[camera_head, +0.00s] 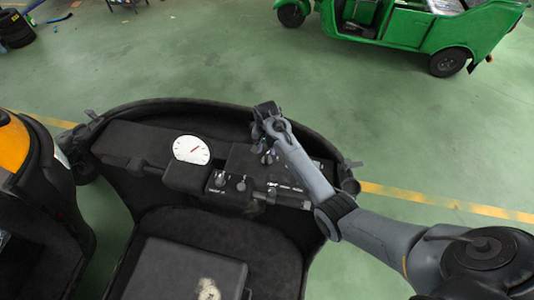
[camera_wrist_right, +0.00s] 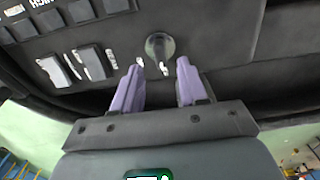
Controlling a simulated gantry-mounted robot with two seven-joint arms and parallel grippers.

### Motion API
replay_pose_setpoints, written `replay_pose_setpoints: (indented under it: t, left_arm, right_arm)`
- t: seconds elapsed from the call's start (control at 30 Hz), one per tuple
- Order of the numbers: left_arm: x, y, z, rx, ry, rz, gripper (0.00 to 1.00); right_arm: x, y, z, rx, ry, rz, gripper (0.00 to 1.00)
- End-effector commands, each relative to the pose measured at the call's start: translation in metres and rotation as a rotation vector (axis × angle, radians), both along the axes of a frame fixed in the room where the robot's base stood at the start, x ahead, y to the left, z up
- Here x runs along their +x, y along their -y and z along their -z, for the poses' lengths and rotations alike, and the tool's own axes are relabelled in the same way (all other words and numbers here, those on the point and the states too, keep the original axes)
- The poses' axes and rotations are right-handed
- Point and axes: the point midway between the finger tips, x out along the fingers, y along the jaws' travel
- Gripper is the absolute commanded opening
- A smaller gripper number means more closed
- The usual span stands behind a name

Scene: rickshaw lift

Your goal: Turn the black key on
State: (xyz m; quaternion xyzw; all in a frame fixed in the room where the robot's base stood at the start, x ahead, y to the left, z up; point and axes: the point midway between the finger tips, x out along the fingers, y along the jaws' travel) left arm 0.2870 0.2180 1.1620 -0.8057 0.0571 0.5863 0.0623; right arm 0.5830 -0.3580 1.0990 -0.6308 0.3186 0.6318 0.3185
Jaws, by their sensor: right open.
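A round dark knob (camera_wrist_right: 160,46), which looks like the black key, sits on the black dashboard panel in the right wrist view. Small white marks lie just below it. My right gripper (camera_wrist_right: 157,66) is open, with its two purple fingers pointing at the panel. The fingertips are just short of the knob, one to each side of it. I cannot tell if they touch the panel. In the head view my right gripper (camera_head: 266,152) is over the right part of the dashboard (camera_head: 140,145) and hides what lies under it. My left gripper is not in view.
A white round gauge (camera_head: 192,149) and two small knobs, one left (camera_head: 220,179) and one right (camera_head: 241,184), are on the dashboard. Rocker switches (camera_wrist_right: 92,62) lie left of my fingers. A dark seat (camera_head: 185,270) is below. A green rickshaw (camera_head: 410,30) stands beyond.

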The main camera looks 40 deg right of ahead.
Motion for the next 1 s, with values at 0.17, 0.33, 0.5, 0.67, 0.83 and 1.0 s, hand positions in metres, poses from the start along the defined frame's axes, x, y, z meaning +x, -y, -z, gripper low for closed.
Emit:
replay_pose_setpoints:
  t: [0.17, 0.33, 0.5, 0.67, 0.83, 1.0]
  left_arm:
    - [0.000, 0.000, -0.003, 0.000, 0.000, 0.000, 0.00]
    - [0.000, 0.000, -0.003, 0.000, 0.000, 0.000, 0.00]
    - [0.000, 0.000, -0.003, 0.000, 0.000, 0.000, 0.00]
    - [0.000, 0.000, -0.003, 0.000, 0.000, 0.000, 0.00]
    - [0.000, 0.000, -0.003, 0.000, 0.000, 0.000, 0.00]
    - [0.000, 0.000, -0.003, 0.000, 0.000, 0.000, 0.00]
  right_arm:
    - [0.000, 0.000, 0.026, 0.000, -0.001, -0.001, 0.43]
    - [0.000, 0.000, 0.041, 0.000, 0.000, -0.002, 0.43]
    - [0.000, 0.000, 0.047, 0.000, 0.001, -0.002, 0.43]
    - [0.000, 0.000, 0.048, 0.000, 0.001, -0.002, 0.43]
    - [0.000, 0.000, 0.048, 0.000, 0.001, -0.002, 0.30]
    - [0.000, 0.000, 0.047, 0.000, 0.001, -0.002, 0.04]
